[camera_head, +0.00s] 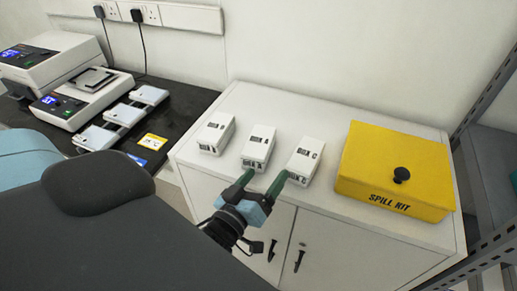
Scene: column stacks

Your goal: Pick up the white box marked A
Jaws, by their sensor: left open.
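The white box marked A (259,145) stands on the white cabinet top, the middle one of three similar white boxes. A dark label shows on its upper face and the letter on its front face. My left gripper (266,177) is open, with green fingers apart and nothing between them. In the picture its fingertips are just below the near end of box A and the near end of the box marked C (306,158). I cannot tell whether they touch either box. My right gripper is not in view.
Another white box (216,131) stands left of A. A yellow spill kit (393,168) with a black knob fills the right of the cabinet top (340,112). The dark bench at left holds devices and several small white cases. A metal rack stands at far right.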

